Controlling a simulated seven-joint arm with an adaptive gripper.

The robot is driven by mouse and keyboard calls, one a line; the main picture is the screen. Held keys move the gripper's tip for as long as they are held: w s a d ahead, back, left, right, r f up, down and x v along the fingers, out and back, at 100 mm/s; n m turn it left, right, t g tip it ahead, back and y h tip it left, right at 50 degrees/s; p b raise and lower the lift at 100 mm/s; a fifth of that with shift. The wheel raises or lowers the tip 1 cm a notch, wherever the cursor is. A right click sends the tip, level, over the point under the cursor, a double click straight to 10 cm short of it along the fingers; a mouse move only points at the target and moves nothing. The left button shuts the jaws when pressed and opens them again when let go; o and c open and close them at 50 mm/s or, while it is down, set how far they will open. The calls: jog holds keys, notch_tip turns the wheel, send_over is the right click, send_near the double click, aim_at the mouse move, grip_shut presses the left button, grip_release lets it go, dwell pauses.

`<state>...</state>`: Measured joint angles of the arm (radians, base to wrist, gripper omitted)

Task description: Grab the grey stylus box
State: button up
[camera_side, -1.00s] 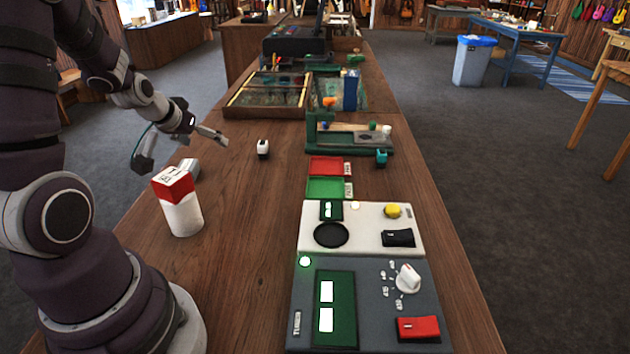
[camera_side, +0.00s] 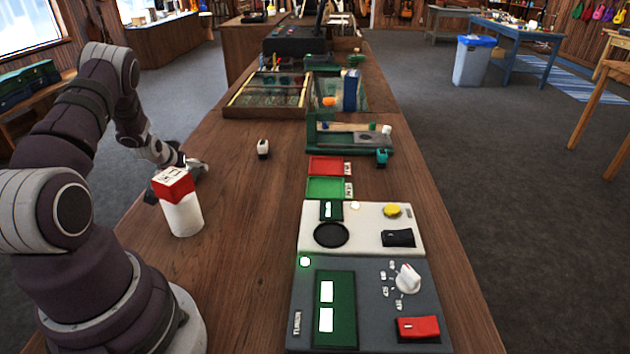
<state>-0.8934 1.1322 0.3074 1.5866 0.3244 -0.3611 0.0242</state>
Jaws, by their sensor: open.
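My gripper (camera_side: 186,165) is open and low over the left side of the wooden bench, just behind the red-topped white box. The grey stylus box is mostly or wholly hidden there, behind the red-topped box and my gripper. A small grey patch shows by the fingers, but I cannot tell whether it is the box or a finger. I cannot tell whether the fingers touch the box.
The red-topped white box (camera_side: 183,212) stands upright close in front of my gripper. A small white-and-black object (camera_side: 263,149) sits to the right.

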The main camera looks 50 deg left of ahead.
jog(key=c, duration=1.1)
